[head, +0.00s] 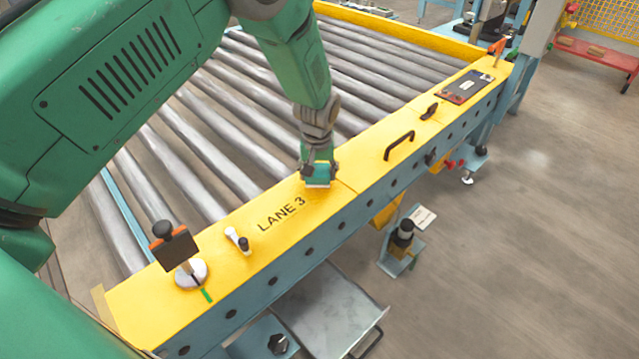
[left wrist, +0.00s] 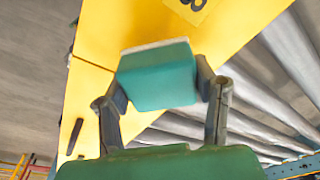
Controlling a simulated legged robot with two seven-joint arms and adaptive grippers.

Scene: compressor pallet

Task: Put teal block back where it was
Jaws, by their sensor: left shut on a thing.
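The teal block (left wrist: 157,76) is between the two fingers of my left gripper (left wrist: 160,90) in the left wrist view, with a pale edge along its far side. My left gripper (head: 318,172) is shut on it. In the head view the teal block (head: 318,180) shows small at the end of my left arm, over the yellow rail (head: 345,187) just right of the "LANE 3" lettering. I cannot tell whether the block touches the rail. My right gripper is not in view.
Metal rollers (head: 205,150) lie behind the rail. A black handle (head: 399,146) and a dark panel (head: 468,87) are on the rail to the right. A dark plate on a stand (head: 174,248) and small pegs (head: 238,240) are to the left.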

